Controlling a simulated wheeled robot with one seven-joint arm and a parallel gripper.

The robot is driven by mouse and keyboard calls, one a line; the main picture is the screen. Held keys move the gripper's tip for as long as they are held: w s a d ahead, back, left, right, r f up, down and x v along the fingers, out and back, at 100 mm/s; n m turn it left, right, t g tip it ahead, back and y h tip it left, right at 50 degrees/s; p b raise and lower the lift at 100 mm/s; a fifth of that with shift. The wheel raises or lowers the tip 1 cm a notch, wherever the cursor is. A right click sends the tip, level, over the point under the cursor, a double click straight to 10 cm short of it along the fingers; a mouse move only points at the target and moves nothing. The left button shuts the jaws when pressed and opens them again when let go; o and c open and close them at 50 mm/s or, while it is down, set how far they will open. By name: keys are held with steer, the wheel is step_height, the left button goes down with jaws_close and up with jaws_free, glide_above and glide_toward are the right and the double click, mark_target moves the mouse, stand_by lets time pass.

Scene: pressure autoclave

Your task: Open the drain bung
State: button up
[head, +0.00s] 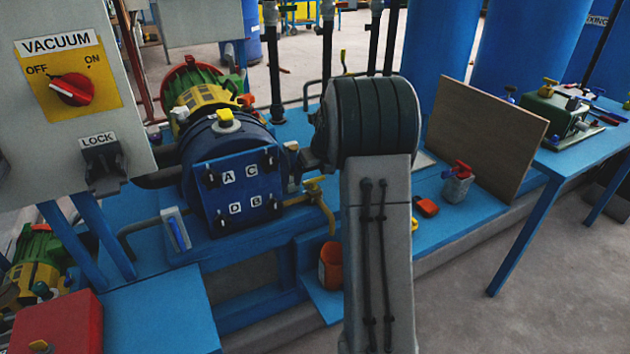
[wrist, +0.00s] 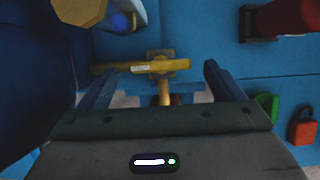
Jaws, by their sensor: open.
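In the wrist view a yellow bar-shaped handle (wrist: 175,65) crosses the middle, with a yellow stem (wrist: 164,92) below it and a squarish mount behind. It may be the drain bung, but I cannot tell for certain. My gripper (wrist: 159,68) is open, with one dark finger on each side and the handle across the gap; contact is unclear. In the head view a yellow handle (head: 314,183) on a bent yellow pipe (head: 325,208) sits beside the dark blue vessel (head: 195,155), whose front plate reads A, C, D, B. My arm hides the gripper there.
A control box (head: 70,55) with a red switch stands at left. On the blue bench are a grey cup (head: 457,188), an orange item (head: 426,206) and an upright wooden board (head: 485,125). An orange container (head: 330,267) sits on a low shelf near my arm.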

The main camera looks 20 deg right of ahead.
steer(key=shift+x, duration=1.05)
steer(key=c, duration=1)
